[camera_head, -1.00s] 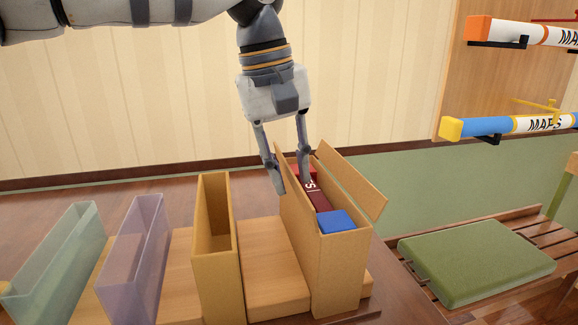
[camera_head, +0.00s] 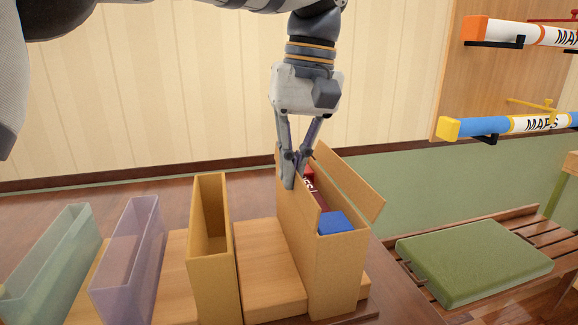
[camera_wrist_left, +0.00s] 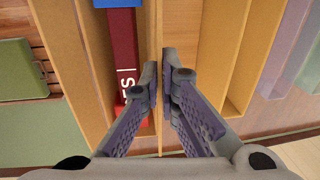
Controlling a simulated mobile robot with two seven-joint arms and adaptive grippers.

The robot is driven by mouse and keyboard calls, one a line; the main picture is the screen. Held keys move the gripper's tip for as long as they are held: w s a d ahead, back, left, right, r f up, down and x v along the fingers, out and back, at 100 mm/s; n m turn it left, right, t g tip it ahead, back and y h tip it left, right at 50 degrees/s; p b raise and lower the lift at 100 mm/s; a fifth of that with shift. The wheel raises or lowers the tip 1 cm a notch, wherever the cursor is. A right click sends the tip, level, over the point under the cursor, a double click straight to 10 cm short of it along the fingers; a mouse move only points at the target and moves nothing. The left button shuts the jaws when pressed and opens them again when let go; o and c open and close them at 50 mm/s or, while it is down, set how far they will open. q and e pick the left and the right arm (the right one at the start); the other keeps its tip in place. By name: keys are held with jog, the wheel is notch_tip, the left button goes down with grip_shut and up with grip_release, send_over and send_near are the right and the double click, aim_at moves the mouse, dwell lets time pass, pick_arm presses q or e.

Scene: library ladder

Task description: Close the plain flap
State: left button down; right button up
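The cardboard box (camera_head: 338,275) at the right of the row is open at the top, with a blue item (camera_head: 336,222) and a dark red item (camera_wrist_left: 124,60) inside. Its left flap (camera_head: 297,208) stands nearly upright. Its right flap (camera_head: 352,185) leans outward to the right. I see no markings on either flap. My left gripper (camera_head: 296,180) points down at the left flap, with its fingers on both sides of the thin panel and closed on it. It also shows in the left wrist view (camera_wrist_left: 163,85). The fingertips partly hide the flap. My right gripper is out of view.
An open tan holder (camera_head: 212,260), a lilac clear holder (camera_head: 125,262) and a greenish clear holder (camera_head: 50,265) stand to the left. A green cushion (camera_head: 474,262) lies on a slatted bench at right. Map tubes (camera_head: 490,127) hang on the wall.

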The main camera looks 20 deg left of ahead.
pick_arm(q)
jog(key=shift+w+d+f+g+y+b, duration=0.2)
jog(key=shift+g+y+b, duration=0.15)
jog(key=shift+g+y, duration=0.25)
jog(key=shift+w+d+f+g+y+b, duration=0.15)
jog(key=shift+g+y+b, duration=0.25)
jog(key=shift+y, duration=0.4)
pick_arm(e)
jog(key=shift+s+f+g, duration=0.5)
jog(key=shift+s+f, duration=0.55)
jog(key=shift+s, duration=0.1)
pick_arm(q)
jog(key=shift+s+r, duration=0.1)
jog(key=c, duration=1.8)
grip_release()
jog(key=shift+c, duration=0.2)
